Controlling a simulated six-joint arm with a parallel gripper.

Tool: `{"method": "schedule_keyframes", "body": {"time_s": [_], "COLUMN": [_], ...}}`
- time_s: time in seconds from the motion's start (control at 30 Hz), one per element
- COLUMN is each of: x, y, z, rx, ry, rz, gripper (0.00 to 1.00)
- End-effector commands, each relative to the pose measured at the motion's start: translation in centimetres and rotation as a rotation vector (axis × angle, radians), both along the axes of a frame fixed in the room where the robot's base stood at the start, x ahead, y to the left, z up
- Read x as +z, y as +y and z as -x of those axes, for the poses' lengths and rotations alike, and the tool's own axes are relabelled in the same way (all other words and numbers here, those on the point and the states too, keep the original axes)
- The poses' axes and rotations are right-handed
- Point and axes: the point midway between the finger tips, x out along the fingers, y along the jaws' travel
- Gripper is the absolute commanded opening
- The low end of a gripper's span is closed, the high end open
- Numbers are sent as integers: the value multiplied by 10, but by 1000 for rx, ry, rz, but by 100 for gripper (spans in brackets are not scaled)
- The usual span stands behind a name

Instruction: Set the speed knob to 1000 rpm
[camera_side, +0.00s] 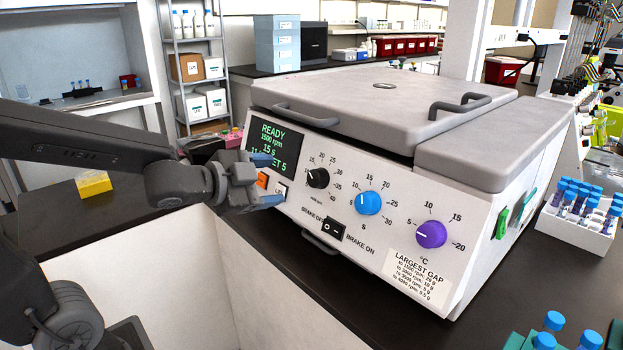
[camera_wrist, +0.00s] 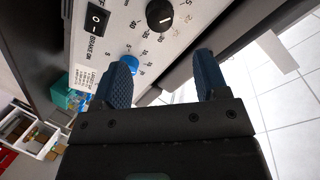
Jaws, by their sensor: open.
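The black knob (camera_side: 317,178), ringed by numbers up to 40, is on the front panel of a white centrifuge-like machine (camera_side: 470,200). In the wrist view the black knob (camera_wrist: 160,15) lies beyond the fingertips, near the top edge, between the two blue fingers of my gripper (camera_wrist: 162,72). The knob's exact pointer reading is too small to tell.
A blue knob (camera_side: 368,202), a purple knob (camera_side: 431,234) and a black brake switch (camera_side: 334,229) are on the same panel. An orange button (camera_side: 262,180) is close to my gripper. A rack of blue-capped tubes (camera_side: 583,218) stands to the right.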

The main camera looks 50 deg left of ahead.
Motion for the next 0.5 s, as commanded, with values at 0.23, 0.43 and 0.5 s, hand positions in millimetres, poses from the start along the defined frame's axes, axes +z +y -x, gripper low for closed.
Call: {"method": "schedule_keyframes", "body": {"time_s": [0.23,0.43,0.5], "x": [-12,-21,-24], "y": [-2,-3,-4], "z": [-38,-69,-78], "rx": [-1,0,0], "ry": [5,4,4], "rz": [2,2,1], "gripper": [67,67,67]}}
